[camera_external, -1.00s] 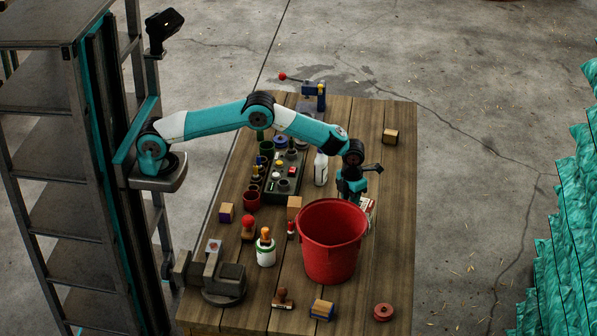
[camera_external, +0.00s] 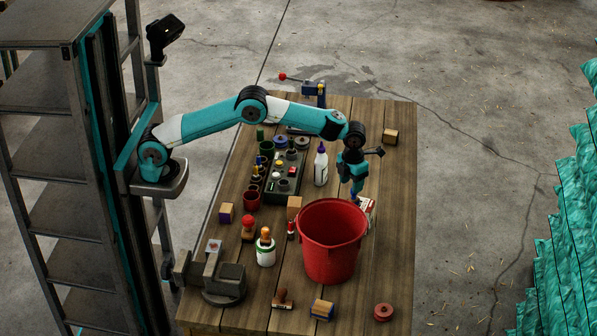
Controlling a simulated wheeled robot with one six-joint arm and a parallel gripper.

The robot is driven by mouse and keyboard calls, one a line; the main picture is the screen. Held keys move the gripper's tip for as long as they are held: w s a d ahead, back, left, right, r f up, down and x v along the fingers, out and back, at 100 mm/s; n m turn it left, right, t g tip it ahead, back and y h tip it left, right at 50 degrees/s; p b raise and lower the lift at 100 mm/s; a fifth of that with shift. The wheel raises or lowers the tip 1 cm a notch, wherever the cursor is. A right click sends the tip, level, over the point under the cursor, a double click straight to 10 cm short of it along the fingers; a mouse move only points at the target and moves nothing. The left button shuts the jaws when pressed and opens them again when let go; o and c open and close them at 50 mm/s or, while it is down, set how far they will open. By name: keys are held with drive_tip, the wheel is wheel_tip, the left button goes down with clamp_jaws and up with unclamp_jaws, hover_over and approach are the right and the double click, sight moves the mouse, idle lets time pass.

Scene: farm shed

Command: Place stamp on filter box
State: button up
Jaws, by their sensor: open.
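The white and red box (camera_external: 369,207), which looks like the filter box, stands behind the red bucket and is partly hidden by it. A small blue thing (camera_external: 355,197) shows at the box's upper left edge, just below my gripper (camera_external: 357,188). It may be a stamp; I cannot tell whether it rests on the box. My gripper points down above it, with its jaws open. A brown stamp-like piece (camera_external: 282,299) lies at the table's front. A red-knobbed piece (camera_external: 248,228) stands at the left.
The red bucket (camera_external: 331,240) stands close in front of the box. A white bottle (camera_external: 321,166) with a purple tip stands behind it to the left. A dark tray (camera_external: 284,186) holds several small items. The wooden table (camera_external: 393,240) is mostly clear along its right side.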

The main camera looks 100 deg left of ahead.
drive_tip(key=s+a+r+n, duration=0.4)
drive_tip(key=s+r+n, duration=0.6)
drive_tip(key=r, duration=0.2)
drive_tip(key=s+a+n+y, duration=0.2)
drive_tip(key=s+n, duration=1)
drive_tip(key=s, duration=0.5)
drive_tip(key=s+a+n+y, duration=0.2)
drive_tip(key=s+a+n, duration=0.1)
drive_tip(key=s+n, duration=0.9)
drive_tip(key=s, duration=0.5)
drive_tip(key=shift+a+f+b, duration=0.15)
drive_tip(key=shift+a+b, duration=0.1)
drive_tip(key=shift+b, duration=0.15)
drive_tip(key=shift+o, duration=0.4)
